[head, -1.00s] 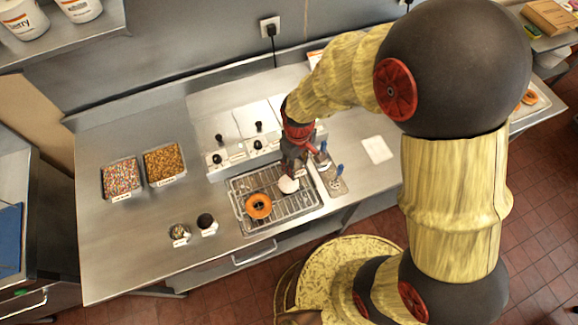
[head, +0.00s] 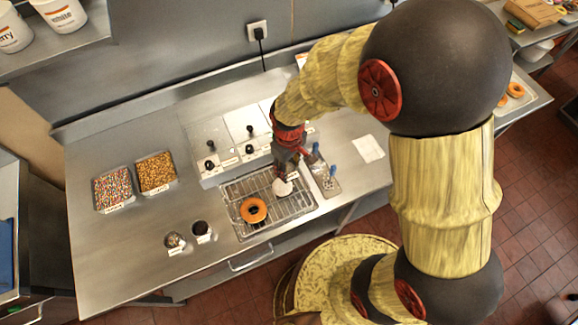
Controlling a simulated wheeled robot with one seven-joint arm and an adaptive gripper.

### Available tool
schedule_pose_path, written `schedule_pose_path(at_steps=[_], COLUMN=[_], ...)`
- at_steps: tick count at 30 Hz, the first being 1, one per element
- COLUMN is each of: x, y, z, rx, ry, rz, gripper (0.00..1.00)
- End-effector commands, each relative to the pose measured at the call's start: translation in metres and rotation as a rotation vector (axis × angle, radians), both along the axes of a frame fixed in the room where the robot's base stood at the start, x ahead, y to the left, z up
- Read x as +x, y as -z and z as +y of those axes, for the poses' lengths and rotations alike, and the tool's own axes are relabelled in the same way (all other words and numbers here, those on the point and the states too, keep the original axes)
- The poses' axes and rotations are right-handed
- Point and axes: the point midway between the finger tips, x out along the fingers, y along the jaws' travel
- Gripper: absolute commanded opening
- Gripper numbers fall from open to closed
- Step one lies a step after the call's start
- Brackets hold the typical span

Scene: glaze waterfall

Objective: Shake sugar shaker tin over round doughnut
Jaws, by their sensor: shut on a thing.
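The round doughnut (head: 253,210), orange-brown with a dark centre, lies on the wire rack at its left part. My gripper (head: 284,176) is above the rack, up and to the right of the doughnut in the picture. It is shut on a small pale, rounded thing (head: 283,187), which looks like the sugar shaker tin. The tin is apart from the doughnut in the picture and not over it. My fingers hide part of the tin, and its exact tilt and height are too small to tell.
The wire rack (head: 243,229) sits on the steel counter. Two small labelled cups, one silver (head: 174,240) and one dark-topped (head: 202,229), stand left of it. Trays of coloured sprinkles (head: 113,187) and golden bits (head: 156,172) are farther left. Lidded wells (head: 211,166) stand behind.

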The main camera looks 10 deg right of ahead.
Motion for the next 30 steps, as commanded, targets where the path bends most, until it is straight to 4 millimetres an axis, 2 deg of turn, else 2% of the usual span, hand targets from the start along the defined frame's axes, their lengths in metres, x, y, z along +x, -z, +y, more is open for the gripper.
schedule_pose_path(at_steps=[5,22,30], x=[0.0,0.001,0.0], y=[-0.007,-0.048,-0.05], z=[0.0,0.0,0.0], rx=[0.001,0.0,0.0], ry=[0.0,0.0,0.0], rz=[-0.001,-0.001,0.0], gripper=[0.11,0.11,0.11])
